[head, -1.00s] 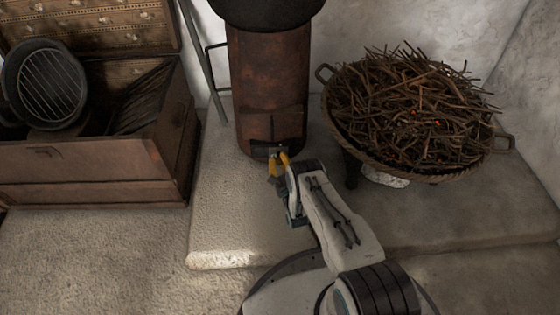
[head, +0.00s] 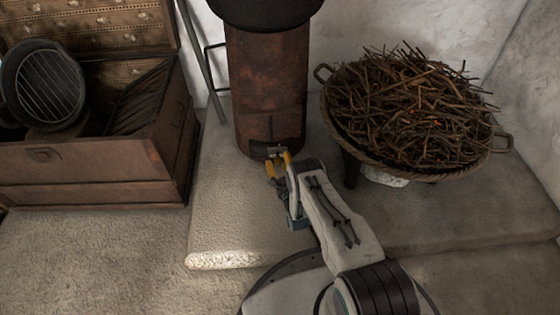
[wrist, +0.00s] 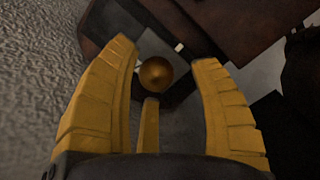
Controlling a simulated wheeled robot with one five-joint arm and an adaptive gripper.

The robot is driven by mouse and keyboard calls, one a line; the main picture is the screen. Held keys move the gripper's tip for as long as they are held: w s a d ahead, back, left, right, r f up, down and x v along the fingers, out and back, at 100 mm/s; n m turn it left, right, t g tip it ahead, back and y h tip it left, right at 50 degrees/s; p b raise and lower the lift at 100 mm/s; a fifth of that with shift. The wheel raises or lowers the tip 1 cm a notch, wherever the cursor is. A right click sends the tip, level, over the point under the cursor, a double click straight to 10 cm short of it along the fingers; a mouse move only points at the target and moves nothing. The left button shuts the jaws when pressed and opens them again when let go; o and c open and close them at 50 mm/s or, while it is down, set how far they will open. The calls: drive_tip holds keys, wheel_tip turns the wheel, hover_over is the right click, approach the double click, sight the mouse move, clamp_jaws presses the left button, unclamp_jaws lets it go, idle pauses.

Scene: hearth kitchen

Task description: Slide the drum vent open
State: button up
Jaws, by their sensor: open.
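The drum (head: 268,85) is a rusty brown upright cylinder in the head view. Its vent (head: 266,150) is a small dark opening with a plate low on the front. My gripper (head: 278,160) is at the vent, with its yellow fingers pointing at it. In the wrist view, my gripper (wrist: 160,90) is open, and a round brass knob (wrist: 155,73) shows between the fingertips, with no clear contact. My fingers and wrist hide part of the vent in the head view.
A basket of twigs (head: 326,110) stands to the right of the drum on the pale ledge (head: 225,220). An open wooden chest (head: 90,165) with a round grill pan (head: 45,85) is at the left. A dark pot (head: 265,10) sits on top of the drum.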

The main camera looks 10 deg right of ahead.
drive_tip(key=shift+s, duration=3.3)
